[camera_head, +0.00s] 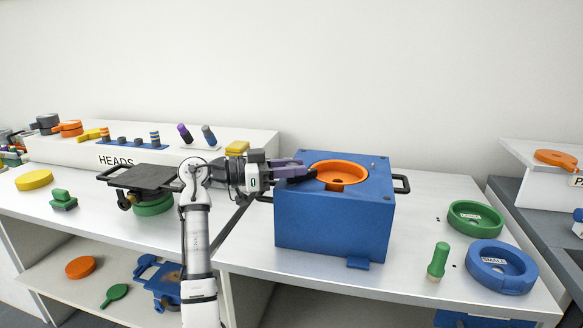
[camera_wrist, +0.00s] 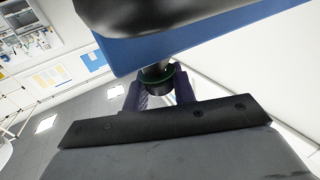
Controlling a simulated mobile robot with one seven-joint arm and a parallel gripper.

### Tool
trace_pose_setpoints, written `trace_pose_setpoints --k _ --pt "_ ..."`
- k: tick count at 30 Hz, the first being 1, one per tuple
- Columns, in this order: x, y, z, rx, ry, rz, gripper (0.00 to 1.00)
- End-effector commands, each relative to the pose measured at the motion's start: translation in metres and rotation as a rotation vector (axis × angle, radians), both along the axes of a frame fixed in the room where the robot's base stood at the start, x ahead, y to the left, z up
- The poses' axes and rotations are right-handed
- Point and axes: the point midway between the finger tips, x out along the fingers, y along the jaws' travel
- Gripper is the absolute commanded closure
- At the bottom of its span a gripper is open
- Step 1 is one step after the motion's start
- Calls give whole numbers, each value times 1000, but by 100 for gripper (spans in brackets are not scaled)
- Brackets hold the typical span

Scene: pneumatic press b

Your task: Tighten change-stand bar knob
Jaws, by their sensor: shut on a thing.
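A blue box-shaped stand (camera_head: 320,230) with an orange ring (camera_head: 338,172) in its top stands on the white bench. My gripper (camera_head: 298,172), with purple fingers, reaches in from the left at the stand's upper left edge. In the wrist view my gripper (camera_wrist: 158,88) is shut around a small dark round knob (camera_wrist: 157,74) with a green rim. The knob sits close to a blue face (camera_wrist: 190,36), and the fingers hide its sides. A large dark rounded part fills the top of that view. In the head view I cannot make out the knob clearly.
Black handles (camera_head: 401,184) stick out from the stand's sides. A green peg (camera_head: 438,260), a green ring (camera_head: 475,219) and a blue ring (camera_head: 500,266) stand to the right. A black plate (camera_head: 140,177) over a green disc (camera_head: 152,205) is at left. The raised HEADS shelf (camera_head: 240,140) runs behind.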

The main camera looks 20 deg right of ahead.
Motion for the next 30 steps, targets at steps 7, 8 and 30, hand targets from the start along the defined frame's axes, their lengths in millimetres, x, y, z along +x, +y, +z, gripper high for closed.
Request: trace_pose_setpoints --k 7,8,30 --pt "-1 -1 2 -1 -2 -1 97" --pt "-1 -1 2 -1 -2 -1 97" --pt "7 39 -1 0 -1 4 53"
